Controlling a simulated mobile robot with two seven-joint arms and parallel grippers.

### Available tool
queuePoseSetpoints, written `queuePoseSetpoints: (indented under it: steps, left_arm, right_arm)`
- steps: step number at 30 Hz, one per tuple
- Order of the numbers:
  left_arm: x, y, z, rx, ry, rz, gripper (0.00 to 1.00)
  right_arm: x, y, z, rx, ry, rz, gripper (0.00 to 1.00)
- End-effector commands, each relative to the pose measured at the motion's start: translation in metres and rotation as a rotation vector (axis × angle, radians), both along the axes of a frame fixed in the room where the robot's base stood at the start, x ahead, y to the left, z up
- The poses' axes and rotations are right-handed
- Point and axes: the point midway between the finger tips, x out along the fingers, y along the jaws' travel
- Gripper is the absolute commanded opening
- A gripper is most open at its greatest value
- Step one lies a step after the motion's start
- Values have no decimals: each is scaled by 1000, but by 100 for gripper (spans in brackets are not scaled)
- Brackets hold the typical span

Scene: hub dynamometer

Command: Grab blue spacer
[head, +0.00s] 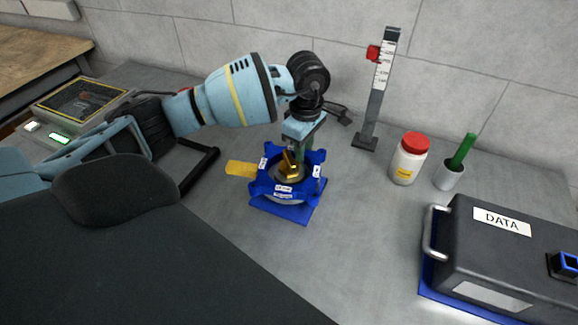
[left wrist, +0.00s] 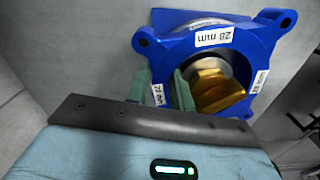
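The blue spacer (head: 262,187) is a ring-shaped frame with corner lugs and white labels. It sits around a metal hub with a gold piece (head: 291,166) at its middle, above a blue base plate (head: 283,212). In the left wrist view the spacer (left wrist: 158,42) shows a "28 mm" label, and the gold piece (left wrist: 213,92) is inside it. My left gripper (head: 297,148) points down at the far side of the spacer. Its two green fingers (left wrist: 161,88) are apart, with part of the spacer's wall seen between them; contact is unclear. My right gripper is out of view.
A yellow piece (head: 241,168) lies left of the spacer. A scale post (head: 376,90) stands behind it. A red-lidded jar (head: 408,160), a cup (head: 449,176) with a green stick and a black DATA box (head: 500,255) stand right. The grey bench between is clear.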

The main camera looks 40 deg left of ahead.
Motion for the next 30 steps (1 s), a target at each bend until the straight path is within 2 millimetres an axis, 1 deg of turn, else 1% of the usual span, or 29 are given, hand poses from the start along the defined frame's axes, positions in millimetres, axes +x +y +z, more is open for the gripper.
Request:
queuePoseSetpoints:
  steps: [5,10,11,21,23,26,30]
  left_arm:
    - [0,0,0,0,0,0,23]
    - [0,0,0,0,0,-1,2]
    - [0,0,0,0,0,-1,0]
    - [0,0,3,-1,-2,-1,0]
    - [1,0,7,-1,-3,-1,0]
    - [1,-1,20,-2,-4,-1,0]
    - [1,0,46,-1,-4,0,0]
  right_arm:
    - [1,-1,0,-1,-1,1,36]
    - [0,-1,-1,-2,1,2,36]
    - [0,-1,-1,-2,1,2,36]
    - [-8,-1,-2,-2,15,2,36]
    - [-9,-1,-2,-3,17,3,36]
    - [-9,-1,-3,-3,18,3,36]
    - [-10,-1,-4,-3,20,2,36]
